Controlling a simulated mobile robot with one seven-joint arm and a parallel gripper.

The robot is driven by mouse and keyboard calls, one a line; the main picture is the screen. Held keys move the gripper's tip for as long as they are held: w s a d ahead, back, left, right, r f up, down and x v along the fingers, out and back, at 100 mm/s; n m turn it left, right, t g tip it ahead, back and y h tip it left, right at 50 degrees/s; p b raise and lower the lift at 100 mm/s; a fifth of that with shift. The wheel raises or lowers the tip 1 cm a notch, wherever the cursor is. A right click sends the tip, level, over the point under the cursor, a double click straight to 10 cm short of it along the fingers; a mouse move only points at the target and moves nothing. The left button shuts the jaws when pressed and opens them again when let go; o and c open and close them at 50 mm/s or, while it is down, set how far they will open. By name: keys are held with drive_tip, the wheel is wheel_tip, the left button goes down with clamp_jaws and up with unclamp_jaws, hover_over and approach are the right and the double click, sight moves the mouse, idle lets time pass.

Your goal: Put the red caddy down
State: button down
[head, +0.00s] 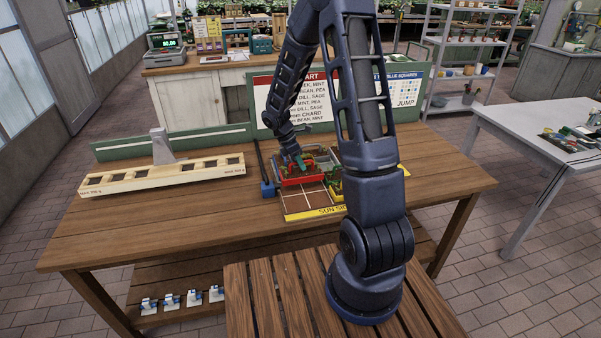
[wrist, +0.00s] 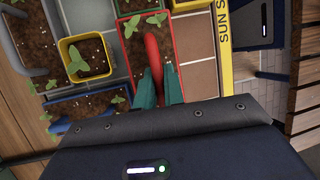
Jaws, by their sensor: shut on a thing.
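The red caddy (head: 301,181) holds soil and seedlings and has an arched red handle (wrist: 153,52). It is at the tiled board (head: 304,203) on the wooden table. My gripper (head: 300,163) is above it, and in the wrist view its teal fingers (wrist: 159,88) are shut on the handle. The caddy's red wall (wrist: 181,72) shows beside bare tan tiles. I cannot tell whether its underside touches the board. Part of the caddy is hidden by my gripper.
In the wrist view, a yellow caddy (wrist: 104,64), a blue caddy (wrist: 60,106) and a grey caddy (wrist: 16,62) stand left of the red one. The board's yellow edge (wrist: 226,70) lies right. A wooden rack (head: 160,178) stands left on the table.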

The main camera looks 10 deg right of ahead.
drive_tip(key=shift+f, duration=2)
drive_tip(key=c, duration=1.5)
unclamp_jaws()
drive_tip(key=shift+f, duration=0.15)
drive_tip(key=v, duration=1.2)
wheel_tip(320, 180, up, 10)
drive_tip(key=m+t+y, duration=0.1)
drive_tip(key=m, duration=0.4)
hover_over(301, 172)
drive_tip(key=s+a, duration=0.1)
drive_tip(key=s, duration=0.2)
drive_tip(key=s+d+r+m+t+y, duration=0.1)
drive_tip(key=s+d+r+m+t, duration=0.1)
drive_tip(key=s+r+m, duration=0.4)
drive_tip(key=s+d+r+m+t+y, duration=0.2)
drive_tip(key=s+r+m, duration=0.5)
drive_tip(key=s, duration=0.9)
drive_tip(key=shift+s+d+t+y, duration=0.3)
drive_tip(key=shift+d+t, duration=0.3)
drive_tip(key=shift+t, duration=0.3)
